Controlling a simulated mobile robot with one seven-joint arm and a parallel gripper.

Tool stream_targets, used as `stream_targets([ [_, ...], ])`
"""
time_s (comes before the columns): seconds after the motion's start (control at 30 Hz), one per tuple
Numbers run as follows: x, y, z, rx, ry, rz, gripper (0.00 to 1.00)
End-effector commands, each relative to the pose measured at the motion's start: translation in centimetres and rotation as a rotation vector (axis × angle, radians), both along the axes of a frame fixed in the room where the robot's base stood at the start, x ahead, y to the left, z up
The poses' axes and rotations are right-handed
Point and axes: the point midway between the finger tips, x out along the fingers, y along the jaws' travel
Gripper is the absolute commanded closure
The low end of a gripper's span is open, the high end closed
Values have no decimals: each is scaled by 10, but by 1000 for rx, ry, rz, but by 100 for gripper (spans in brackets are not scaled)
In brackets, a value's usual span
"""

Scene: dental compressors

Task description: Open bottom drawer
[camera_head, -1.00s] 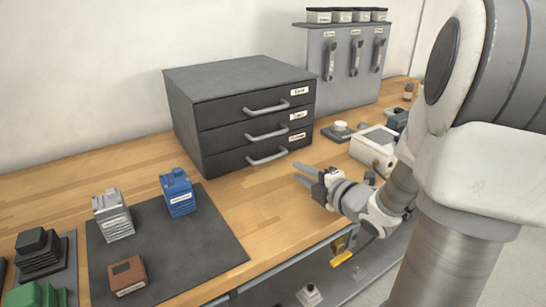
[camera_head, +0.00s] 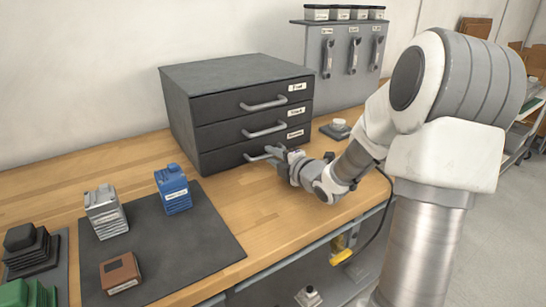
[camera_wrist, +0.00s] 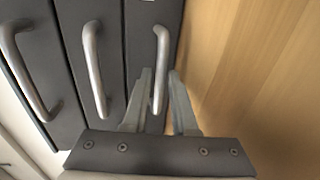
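A dark grey cabinet (camera_head: 235,75) with three stacked drawers stands on the wooden bench. The bottom drawer (camera_head: 222,159) appears closed, flush with the ones above. Its grey bar handle (camera_head: 254,158) is partly hidden by my gripper (camera_head: 276,153), which is at the handle's right part. In the wrist view the bottom drawer's handle (camera_wrist: 161,65) is the rightmost of three. The fingers of my gripper (camera_wrist: 160,75) are open, one on each side of this handle. A gap shows between the fingers; whether either touches the bar I cannot tell.
The middle handle (camera_head: 264,130) lies just above my gripper. A dark mat (camera_head: 200,235) with a blue block (camera_head: 173,190), a grey block (camera_head: 105,212) and a brown block (camera_head: 120,272) lies at the left front. A grey panel with handles (camera_head: 340,75) stands behind right. Bare bench lies before the cabinet.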

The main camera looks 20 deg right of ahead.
Motion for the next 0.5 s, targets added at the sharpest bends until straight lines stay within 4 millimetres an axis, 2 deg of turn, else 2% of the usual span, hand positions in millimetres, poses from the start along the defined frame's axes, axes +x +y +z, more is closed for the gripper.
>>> stream_targets([
  [0.03, 0, 0, 0, 0, 0, 0, 80],
  [0.13, 0, 0, 0, 0, 0, 0, 98],
  [0.17, 0, 0, 0, 0, 0, 0, 100],
  [0.5, 0, 0, 0, 0, 0, 0, 100],
])
